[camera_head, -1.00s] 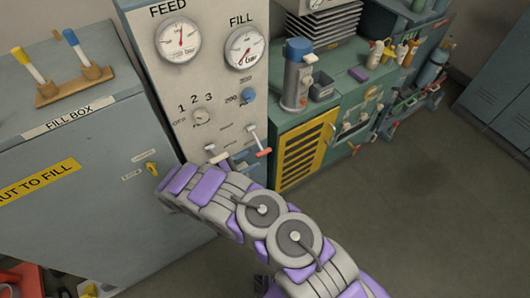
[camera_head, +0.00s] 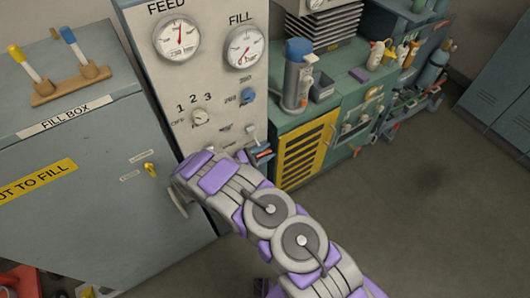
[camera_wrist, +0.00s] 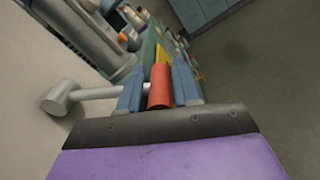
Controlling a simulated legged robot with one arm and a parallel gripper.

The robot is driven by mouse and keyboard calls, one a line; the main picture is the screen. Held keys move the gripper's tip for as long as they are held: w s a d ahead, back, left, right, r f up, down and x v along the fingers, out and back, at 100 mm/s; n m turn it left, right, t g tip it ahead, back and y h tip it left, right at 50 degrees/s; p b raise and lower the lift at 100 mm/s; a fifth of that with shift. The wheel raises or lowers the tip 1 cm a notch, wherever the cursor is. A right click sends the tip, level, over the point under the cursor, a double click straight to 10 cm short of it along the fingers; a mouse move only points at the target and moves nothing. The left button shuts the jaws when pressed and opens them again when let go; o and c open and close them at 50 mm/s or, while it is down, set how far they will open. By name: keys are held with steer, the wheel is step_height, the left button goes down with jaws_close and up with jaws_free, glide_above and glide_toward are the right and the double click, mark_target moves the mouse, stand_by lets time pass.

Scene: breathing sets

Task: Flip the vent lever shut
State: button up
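A lever with a red handle sticks out from the low part of the grey panel (camera_head: 205,65). In the wrist view its pale arm comes from a round pivot at left and ends in the red handle (camera_wrist: 160,87). My gripper (camera_head: 262,155) is at this handle. Its two blue fingers (camera_wrist: 160,88) stand close on either side of the handle and look shut on it. In the head view the fingers hide most of the red. A second lever beside it, to the left, is largely hidden by my arm. The lever labels are too small to read.
The panel carries a FEED gauge (camera_head: 177,40), a FILL gauge (camera_head: 244,47), a selector knob (camera_head: 200,117) and a blue knob (camera_head: 247,95). The fill box (camera_head: 90,190) stands at left. A green bench (camera_head: 350,95) with a grey flask (camera_head: 297,75) is at right. The floor at right is clear.

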jaws_close()
stand_by(0.3)
steer(key=shift+s+d+r+n+p, duration=0.1)
steer(key=shift+s+r+n+p, duration=0.05)
steer(key=shift+r+n+p, duration=0.25)
steer(key=shift+s+d+r+n+p, duration=0.1)
steer(key=shift+r+n+p, duration=0.15)
steer(key=shift+r, duration=0.25)
steer(key=shift+s+d+r, duration=0.1)
steer(key=shift+s+r, duration=0.05)
steer(key=shift+r, duration=0.2)
steer(key=shift+o, duration=1.5)
jaws_free()
